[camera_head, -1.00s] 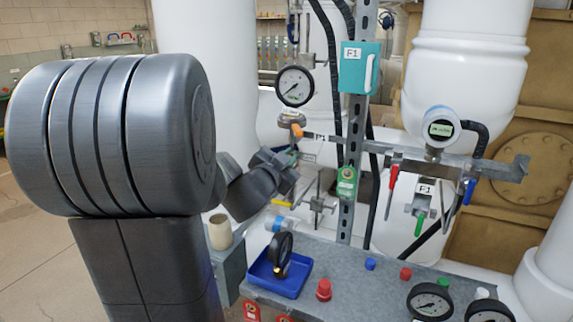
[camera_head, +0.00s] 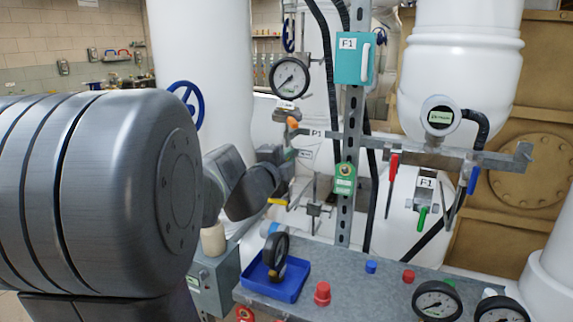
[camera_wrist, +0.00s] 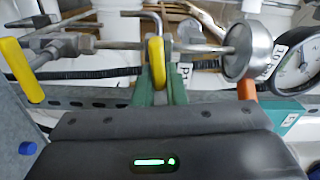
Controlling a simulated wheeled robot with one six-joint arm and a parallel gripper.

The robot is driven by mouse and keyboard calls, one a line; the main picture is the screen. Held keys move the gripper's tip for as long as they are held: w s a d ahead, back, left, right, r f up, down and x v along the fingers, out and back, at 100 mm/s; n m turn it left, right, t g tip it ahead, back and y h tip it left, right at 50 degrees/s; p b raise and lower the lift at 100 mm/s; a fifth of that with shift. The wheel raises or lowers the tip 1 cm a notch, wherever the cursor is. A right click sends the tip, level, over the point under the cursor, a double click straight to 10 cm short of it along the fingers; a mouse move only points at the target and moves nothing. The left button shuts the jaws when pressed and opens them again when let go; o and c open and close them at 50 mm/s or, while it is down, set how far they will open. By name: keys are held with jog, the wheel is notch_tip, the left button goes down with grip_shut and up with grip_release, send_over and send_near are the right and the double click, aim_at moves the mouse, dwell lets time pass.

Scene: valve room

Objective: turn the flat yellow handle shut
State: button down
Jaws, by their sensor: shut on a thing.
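A flat yellow handle (camera_wrist: 156,62) stands upright in the middle of the wrist view, on a small valve in a thin metal pipe. My gripper (camera_wrist: 157,90) is shut on it, with a green finger on each side. In the head view my gripper (camera_head: 289,154) is at the pipework left of the slotted post, and the held handle is hidden or too small to make out. A second yellow handle (camera_wrist: 20,70) is at the left of the wrist view, apart from the fingers. It shows below my gripper in the head view (camera_head: 278,202).
An orange handle (camera_head: 292,123) and a pressure gauge (camera_head: 289,78) are just above my gripper. The slotted metal post (camera_head: 348,185) stands close on its right. Below are a blue tray (camera_head: 270,286) with a gauge and a grey bench (camera_head: 375,290) with caps.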

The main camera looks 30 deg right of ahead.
jog(key=shift+f+m+b, duration=0.25)
jog(key=shift+m+b, duration=0.05)
jog(key=shift+m, duration=0.6)
jog(key=c, duration=1.5)
grip_release()
jog(key=shift+s+a+r, duration=0.1)
jog(key=shift+s+a, duration=0.25)
jog(key=p+v, duration=0.2)
jog(key=v, duration=1.1)
jog(key=shift+d, duration=0.1)
